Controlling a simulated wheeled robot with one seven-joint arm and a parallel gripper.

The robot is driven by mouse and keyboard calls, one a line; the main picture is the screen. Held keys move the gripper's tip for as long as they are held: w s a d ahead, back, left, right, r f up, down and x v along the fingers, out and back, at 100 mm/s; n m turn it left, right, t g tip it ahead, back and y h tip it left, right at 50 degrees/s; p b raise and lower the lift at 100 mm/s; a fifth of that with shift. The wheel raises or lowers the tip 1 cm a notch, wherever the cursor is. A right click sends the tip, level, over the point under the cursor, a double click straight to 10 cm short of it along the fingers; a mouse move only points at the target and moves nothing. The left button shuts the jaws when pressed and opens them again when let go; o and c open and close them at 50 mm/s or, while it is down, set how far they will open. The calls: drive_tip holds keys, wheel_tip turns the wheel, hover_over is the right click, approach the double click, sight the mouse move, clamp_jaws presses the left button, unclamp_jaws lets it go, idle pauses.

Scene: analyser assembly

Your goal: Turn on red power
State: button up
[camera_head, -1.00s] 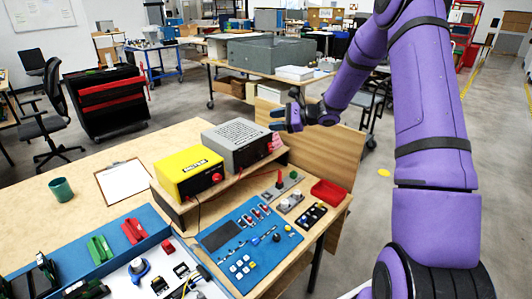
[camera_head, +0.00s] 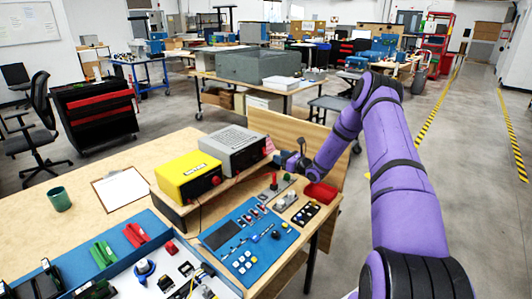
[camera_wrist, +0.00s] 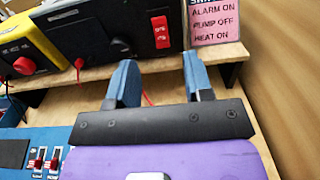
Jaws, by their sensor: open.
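A red rocker switch (camera_wrist: 160,32) is on the dark front of the grey box (camera_wrist: 120,25), beyond the gap between my fingers in the wrist view. My gripper (camera_wrist: 158,68) is open and empty, its two blue fingers pointing toward that box and apart from the switch. In the head view my gripper (camera_head: 277,157) is at the right end of the grey box (camera_head: 234,136). A yellow box (camera_head: 187,176) with a red knob (camera_head: 216,180) stands left of it. The switch's lettering is too small to read.
A pink sign (camera_wrist: 216,22) reading alarm on, pump off, heat on stands right of the switch. A wooden panel (camera_wrist: 283,70) rises close on the right. A blue panel (camera_head: 238,262) with switches and buttons lies in front, with a red tray (camera_head: 320,193) beside it.

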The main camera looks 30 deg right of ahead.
sight(264, 149)
drive_tip(key=x, duration=0.8)
drive_tip(key=shift+c, duration=0.5)
clamp_jaws()
drive_tip(key=shift+f+t+y, duration=0.3)
drive_tip(key=shift+f+t, duration=0.05)
drive_tip(key=shift+t, duration=0.45)
drive_tip(key=shift+s+f+t+y, duration=0.15)
drive_tip(key=shift+t+y, duration=0.45)
drive_tip(key=shift+t, duration=1.1)
drive_tip(key=shift+o, duration=0.5)
unclamp_jaws()
